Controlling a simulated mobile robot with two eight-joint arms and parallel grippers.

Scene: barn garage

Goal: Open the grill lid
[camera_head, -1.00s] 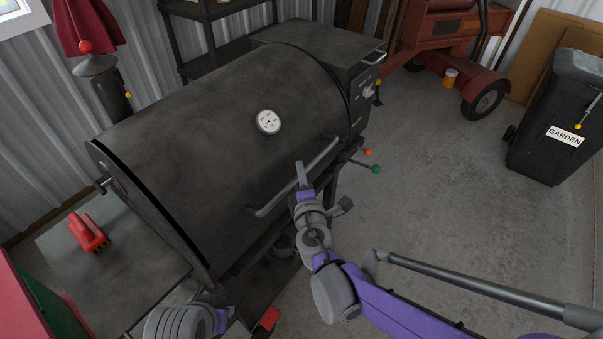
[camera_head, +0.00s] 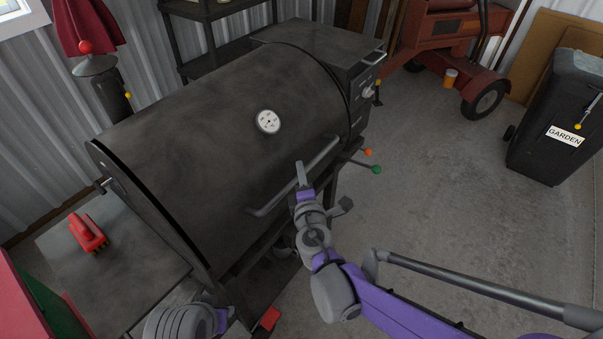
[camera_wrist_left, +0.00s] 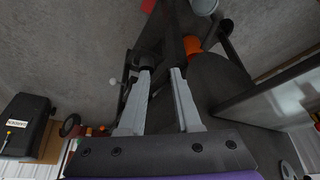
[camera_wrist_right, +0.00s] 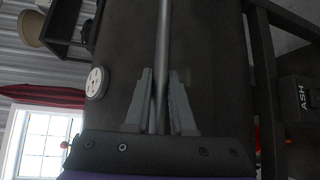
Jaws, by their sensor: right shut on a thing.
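The dark grill lid (camera_head: 215,130) is down on the grill, with a round white gauge (camera_head: 268,122) on its front. A grey bar handle (camera_head: 325,158) runs along the lid's lower front. My right gripper (camera_head: 301,172) is at the middle of the handle. In the right wrist view the handle (camera_wrist_right: 163,60) passes between the fingers of my right gripper (camera_wrist_right: 160,98), which is shut on it. My left gripper (camera_wrist_left: 162,85) is open and empty in the left wrist view. In the head view only part of my left arm shows at the bottom, low in front of the grill.
A red brush (camera_head: 88,233) lies on the grill's left side shelf (camera_head: 130,275). A side box (camera_head: 320,55) adjoins the grill's right end. A black garden bin (camera_head: 555,120) stands at the right. The concrete floor (camera_head: 440,190) between is clear.

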